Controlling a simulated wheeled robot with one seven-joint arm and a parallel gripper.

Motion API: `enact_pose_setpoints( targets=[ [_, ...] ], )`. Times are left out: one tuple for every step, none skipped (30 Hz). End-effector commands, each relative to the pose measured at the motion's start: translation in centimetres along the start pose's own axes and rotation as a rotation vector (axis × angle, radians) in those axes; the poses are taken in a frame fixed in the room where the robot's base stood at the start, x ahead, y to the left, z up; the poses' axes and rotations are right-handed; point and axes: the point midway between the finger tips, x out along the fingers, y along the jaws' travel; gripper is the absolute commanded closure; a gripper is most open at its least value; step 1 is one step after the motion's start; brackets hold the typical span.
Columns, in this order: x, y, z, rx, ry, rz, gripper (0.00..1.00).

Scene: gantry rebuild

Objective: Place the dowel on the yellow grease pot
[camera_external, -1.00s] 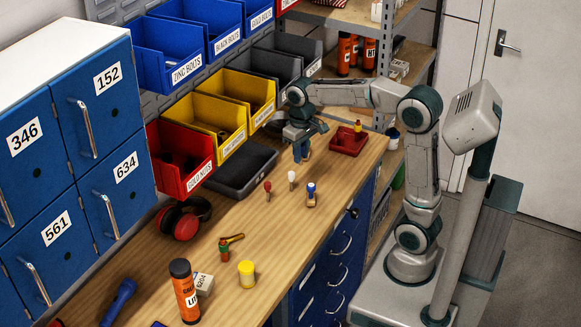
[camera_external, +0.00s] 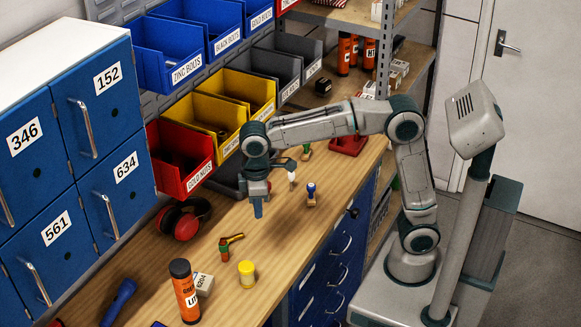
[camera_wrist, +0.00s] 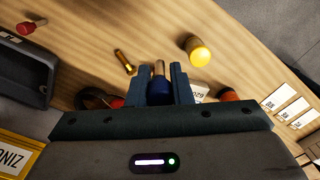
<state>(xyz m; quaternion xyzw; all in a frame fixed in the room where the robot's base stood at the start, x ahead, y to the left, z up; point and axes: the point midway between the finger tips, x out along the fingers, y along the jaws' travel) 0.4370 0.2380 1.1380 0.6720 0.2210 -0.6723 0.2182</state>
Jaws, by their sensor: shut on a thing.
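The yellow grease pot (camera_external: 246,274) stands upright on the wooden bench, near its front edge. It also shows in the wrist view (camera_wrist: 198,52), ahead and right of the fingers. My gripper (camera_external: 257,212) is above the bench, further back than the pot and clear of it.
Red earmuffs (camera_external: 181,220) lie behind. Bench (camera_external: 217,300) around the pot's front is clear.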

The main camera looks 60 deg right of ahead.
Motion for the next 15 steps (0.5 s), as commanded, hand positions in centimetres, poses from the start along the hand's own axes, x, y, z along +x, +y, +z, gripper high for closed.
enact_pose_setpoints(
  targets=[
    [0.7,-1.2,-0.6,-0.006,-0.005,-0.001,1.0],
    [1.1,-1.8,-0.9,-0.006,-0.005,-0.001,1.0],
    [1.7,-2.6,-1.4,-0.006,-0.006,-0.001,1.0],
    [2.1,-3.2,-1.7,-0.005,-0.005,-0.001,1.0],
    [2.5,-3.8,-2.1,-0.005,-0.005,-0.001,1.0],
    [3.0,-4.5,-2.5,-0.004,-0.005,-0.001,1.0],
    [3.4,-5.0,-2.8,-0.004,-0.004,0.0,1.0],
    [3.7,-5.5,-3.1,-0.003,-0.004,0.0,1.0],
    [4.1,-6.1,-3.4,-0.003,-0.004,0.0,1.0],
    [4.4,-6.5,-3.7,-0.002,-0.003,0.0,1.0],
    [4.7,-6.7,-3.9,-0.001,-0.003,0.0,1.0],
    [4.9,-7.1,-4.1,0.0,-0.002,0.0,1.0],
    [5.0,-7.3,-4.2,0.0,-0.001,0.001,1.0],
    [5.2,-7.4,-4.3,0.0,-0.001,0.001,1.0],
    [5.3,-7.5,-4.3,0.001,-0.002,0.001,1.0]
  ],
)
